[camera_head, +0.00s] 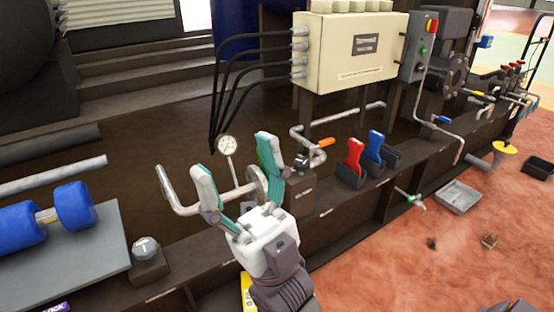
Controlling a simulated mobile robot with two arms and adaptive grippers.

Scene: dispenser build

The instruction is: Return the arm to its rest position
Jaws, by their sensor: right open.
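My right gripper (236,172) is in the lower middle of the head view. Its two white and teal fingers are spread wide and point up, with nothing seen between them. Behind the fingers are a round gauge (228,146) and a bent grey pipe (172,198). Parts of the pipework are hidden by the fingers. My left gripper does not show.
A cream junction box (350,52) with black cables stands behind. A red handle (354,157) and a blue handle (374,146) sit on the dark frame to the right. Blue rollers (75,205) are at left. A metal tray (458,197) lies on the reddish floor.

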